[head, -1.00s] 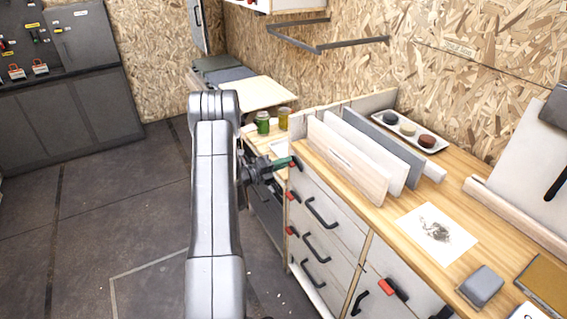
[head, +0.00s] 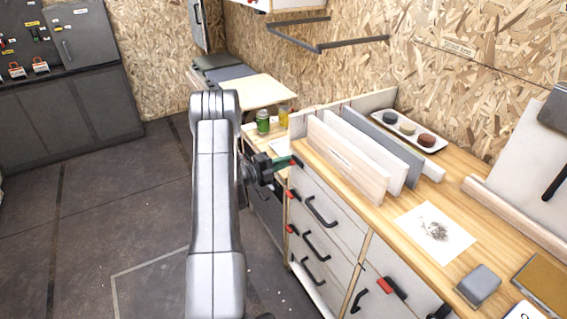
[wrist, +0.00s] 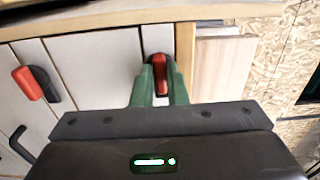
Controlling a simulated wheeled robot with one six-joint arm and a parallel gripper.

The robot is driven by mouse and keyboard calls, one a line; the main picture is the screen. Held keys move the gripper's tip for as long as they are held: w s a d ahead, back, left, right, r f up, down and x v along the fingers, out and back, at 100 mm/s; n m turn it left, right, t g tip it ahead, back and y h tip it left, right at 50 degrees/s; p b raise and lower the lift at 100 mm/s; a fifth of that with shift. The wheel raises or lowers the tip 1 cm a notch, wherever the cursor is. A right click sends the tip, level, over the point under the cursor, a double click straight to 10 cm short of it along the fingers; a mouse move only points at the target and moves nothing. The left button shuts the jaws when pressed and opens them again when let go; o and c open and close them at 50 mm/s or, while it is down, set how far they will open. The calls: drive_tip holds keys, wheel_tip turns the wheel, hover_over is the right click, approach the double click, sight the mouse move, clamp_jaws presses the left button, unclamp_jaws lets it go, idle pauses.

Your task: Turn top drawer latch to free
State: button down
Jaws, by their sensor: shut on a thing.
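The red latch (wrist: 160,72) sits between the green fingers of my gripper (wrist: 158,85) in the wrist view. The fingers are shut on it, one on each side. The latch stands nearly upright in that picture, with a dark part at its top. In the head view my gripper (head: 287,162) reaches the upper left corner of the drawer cabinet. Only a bit of red shows at its fingertips there. The top drawer front (head: 335,192) with its black handle (head: 321,211) is flush with the cabinet. The fingers partly hide the latch.
More red latches (head: 291,194) run down the cabinet's left edge. A red and black latch (wrist: 28,82) shows left in the wrist view. Upright boards (head: 345,160) and a tray (head: 408,131) stand on the worktop. Jars (head: 263,122) stand behind my gripper. Floor at left is clear.

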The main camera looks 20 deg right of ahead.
drive_tip(key=c, duration=1.4)
unclamp_jaws()
drive_tip(key=shift+c, duration=0.2)
drive_tip(key=shift+a, duration=0.1)
drive_tip(key=s+a+b, duration=0.1)
drive_tip(key=a+b, duration=0.1)
drive_tip(key=a, duration=1.1)
drive_tip(key=shift+a, duration=0.3)
drive_tip(key=shift+d, duration=0.15)
drive_tip(key=w+d+p, duration=0.1)
drive_tip(key=d+p, duration=0.1)
drive_tip(key=d, duration=1.1)
drive_tip(key=shift+d, duration=0.3)
